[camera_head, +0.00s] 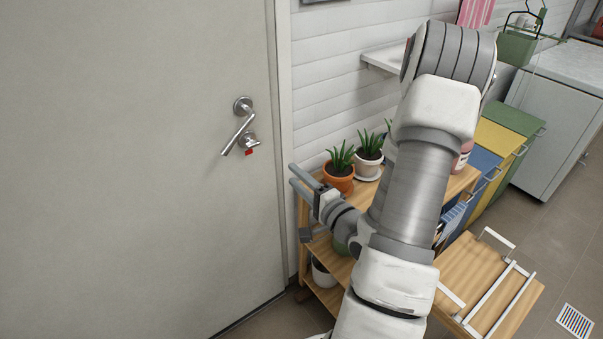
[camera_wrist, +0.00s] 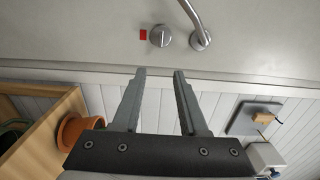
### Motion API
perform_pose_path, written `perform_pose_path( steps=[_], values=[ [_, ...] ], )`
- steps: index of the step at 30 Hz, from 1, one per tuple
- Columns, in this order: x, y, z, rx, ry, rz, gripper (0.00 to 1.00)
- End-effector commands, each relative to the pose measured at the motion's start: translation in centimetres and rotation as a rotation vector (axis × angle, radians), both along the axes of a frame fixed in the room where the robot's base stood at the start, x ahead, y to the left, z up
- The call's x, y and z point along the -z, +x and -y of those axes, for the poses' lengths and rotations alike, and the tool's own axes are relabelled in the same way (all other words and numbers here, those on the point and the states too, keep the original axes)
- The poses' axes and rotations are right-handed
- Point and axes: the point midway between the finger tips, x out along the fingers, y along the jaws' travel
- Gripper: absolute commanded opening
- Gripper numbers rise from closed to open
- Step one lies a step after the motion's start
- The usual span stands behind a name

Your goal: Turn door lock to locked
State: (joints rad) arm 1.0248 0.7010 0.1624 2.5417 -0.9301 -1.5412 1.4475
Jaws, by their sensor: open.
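The grey door (camera_head: 140,150) fills the left of the head view, and its face runs along the top of the wrist view. The round metal door lock (camera_head: 248,140) sits just below the lever handle (camera_head: 243,106), with a red marker (camera_head: 249,152) beside it. In the wrist view the lock (camera_wrist: 159,36) shows a slot across its face, the red marker (camera_wrist: 143,34) to its left and the handle (camera_wrist: 201,39) to its right. My gripper (camera_head: 292,174) is open and empty, to the right of the lock and apart from it. Its fingers (camera_wrist: 160,73) point toward the lock.
A wooden shelf cart (camera_head: 312,275) with potted plants (camera_head: 339,171) stands right of the door, close to my gripper. A wall fixture (camera_wrist: 255,118) shows at the right of the wrist view. The space before the lock looks clear.

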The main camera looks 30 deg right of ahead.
Motion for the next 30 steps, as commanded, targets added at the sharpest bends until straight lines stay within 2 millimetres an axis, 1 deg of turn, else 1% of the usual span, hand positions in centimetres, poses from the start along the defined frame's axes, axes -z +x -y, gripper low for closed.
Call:
perform_pose_path(
  steps=[1,12,30],
  values=[
    [-0.5,-0.3,0.0,0.001,0.004,-0.002,0.42],
    [-0.2,-1.5,-0.1,0.003,0.002,0.001,0.42],
    [0.0,-1.7,-0.1,0.002,0.000,0.001,0.42]
  ],
)
